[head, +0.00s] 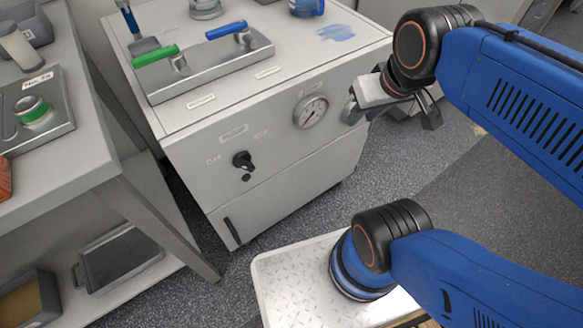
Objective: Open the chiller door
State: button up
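The chiller (285,130) is a light grey cabinet in the middle of the head view. Its lower front panel, the door (290,190), looks shut. A dark vertical handle (232,230) is at the door's lower left. My gripper (393,118) is at the upper right, near the cabinet's right front edge and right of the round gauge. Its two fingers are spread apart with nothing between them. It is well above and to the right of the door handle. I cannot tell whether it touches the cabinet.
The chiller front has a black knob (242,160) and a gauge (311,111). Green (156,56) and blue (227,30) valve levers sit on top. A grey bench (60,160) stands close on the left, with a dark tray (118,258) on its lower shelf. Speckled floor shows before the door.

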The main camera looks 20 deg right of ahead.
aim_at(239, 220)
jog(key=k+l+u, duration=0.65)
jog(key=k+l, duration=0.15)
